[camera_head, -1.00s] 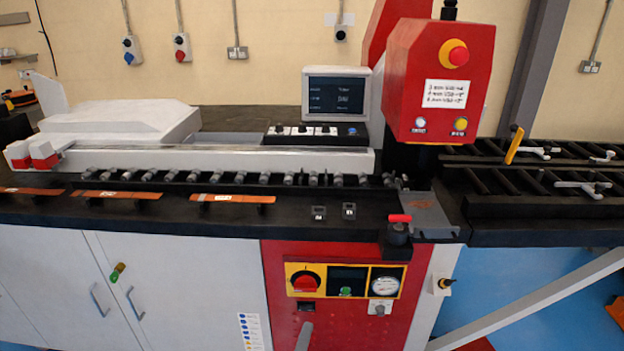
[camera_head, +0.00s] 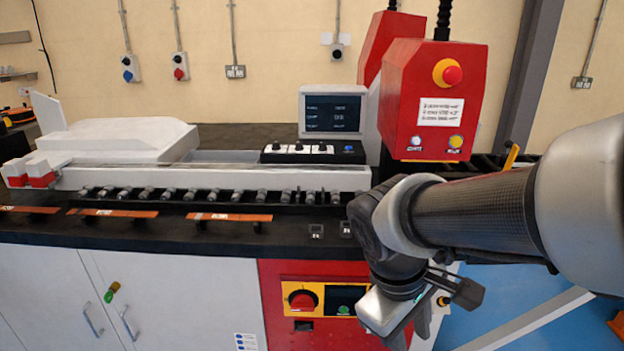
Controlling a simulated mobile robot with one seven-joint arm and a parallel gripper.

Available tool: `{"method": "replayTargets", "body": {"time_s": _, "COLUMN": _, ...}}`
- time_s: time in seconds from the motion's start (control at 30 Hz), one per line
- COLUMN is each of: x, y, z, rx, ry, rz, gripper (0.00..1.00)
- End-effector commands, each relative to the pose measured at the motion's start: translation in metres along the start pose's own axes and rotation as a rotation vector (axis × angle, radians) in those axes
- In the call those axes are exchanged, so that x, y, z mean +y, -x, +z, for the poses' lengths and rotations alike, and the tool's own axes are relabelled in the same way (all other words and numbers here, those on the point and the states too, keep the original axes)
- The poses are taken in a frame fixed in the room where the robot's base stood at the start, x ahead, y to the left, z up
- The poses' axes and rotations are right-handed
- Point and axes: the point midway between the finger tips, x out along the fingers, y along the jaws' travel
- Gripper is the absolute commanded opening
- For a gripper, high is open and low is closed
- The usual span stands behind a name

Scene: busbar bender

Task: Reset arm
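My arm reaches in from the right edge of the head view, across the front of the busbar bender. My gripper (camera_head: 415,325) hangs at its end, pointing down in front of the machine's red lower panel (camera_head: 285,338). Its fingers are dark and partly cut off by the lower edge, and I cannot tell whether they are open. The arm and gripper hide the clamp area, the gauge and part of the control panel. The red control head (camera_head: 432,100), with its red stop button (camera_head: 452,75), stands above and behind my wrist.
Copper bars (camera_head: 228,217) lie along the black bench front at the left. A row of rollers (camera_head: 205,194) runs behind them. A screen (camera_head: 332,112) and a button box (camera_head: 312,152) stand behind. White cabinet doors (camera_head: 180,295) are at lower left.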

Motion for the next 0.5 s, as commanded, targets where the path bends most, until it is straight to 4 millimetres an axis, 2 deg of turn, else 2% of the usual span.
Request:
{"method": "replayTargets", "body": {"time_s": 0.03, "x": 0.002, "y": 0.013, "z": 0.005, "rx": 0.068, "ry": -0.110, "rz": -0.016, "gripper": 0.33}}
{"method": "replayTargets", "body": {"time_s": 0.2, "x": 0.002, "y": 0.044, "z": 0.012, "rx": 0.238, "ry": -0.386, "rz": -0.071, "gripper": 0.33}}
{"method": "replayTargets", "body": {"time_s": 0.5, "x": 0.003, "y": 0.089, "z": 0.021, "rx": 0.475, "ry": -0.726, "rz": -0.129, "gripper": 0.33}}
